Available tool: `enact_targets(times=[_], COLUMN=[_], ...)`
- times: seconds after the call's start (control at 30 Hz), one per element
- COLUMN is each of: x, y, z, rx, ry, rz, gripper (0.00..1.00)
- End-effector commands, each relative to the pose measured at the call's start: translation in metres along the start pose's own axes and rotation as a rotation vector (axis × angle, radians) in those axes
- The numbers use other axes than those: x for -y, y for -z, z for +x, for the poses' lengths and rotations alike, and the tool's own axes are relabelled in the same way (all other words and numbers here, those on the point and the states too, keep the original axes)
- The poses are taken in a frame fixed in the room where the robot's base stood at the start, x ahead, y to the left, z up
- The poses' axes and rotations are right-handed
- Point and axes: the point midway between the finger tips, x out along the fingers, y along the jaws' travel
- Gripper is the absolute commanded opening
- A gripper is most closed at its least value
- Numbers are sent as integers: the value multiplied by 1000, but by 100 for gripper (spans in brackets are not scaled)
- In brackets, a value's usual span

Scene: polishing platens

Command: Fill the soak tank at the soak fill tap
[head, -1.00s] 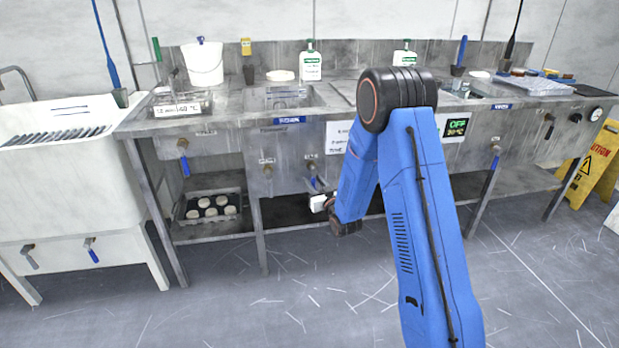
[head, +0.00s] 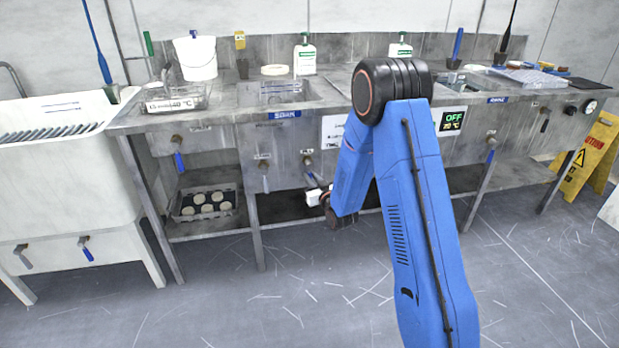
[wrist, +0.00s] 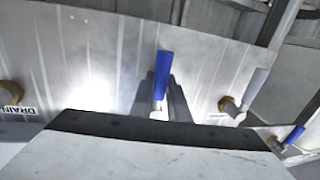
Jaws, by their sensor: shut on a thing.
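The soak tank (head: 248,97) is a steel basin sunk in the bench, with a blue label on its front edge. I cannot tell its water level. Below it are two taps, a grey-handled one (head: 264,178) on the left and the fill tap (head: 308,161) on the right. The fill tap's blue lever (wrist: 164,70) stands between my gripper's two dark fingers in the wrist view. My gripper (wrist: 161,95) is shut on this lever. In the head view my gripper (head: 316,196) is low in front of the bench, partly hidden by my arm.
A sign reading DRAIN (wrist: 14,110) is at the left in the wrist view. A white sink (head: 60,190) stands at the left. A tray of round pieces (head: 203,203) sits on the lower shelf. A yellow caution sign (head: 588,155) is at the right. The floor in front is clear.

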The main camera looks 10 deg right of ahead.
Motion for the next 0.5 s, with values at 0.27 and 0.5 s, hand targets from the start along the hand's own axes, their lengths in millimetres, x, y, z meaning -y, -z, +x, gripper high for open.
enact_targets(times=[0.27,0.5], x=[-9,-18], y=[1,4], z=[-2,-4], rx=[33,76], ry=[-1,0], rz=[-160,-377], gripper=[0,0])
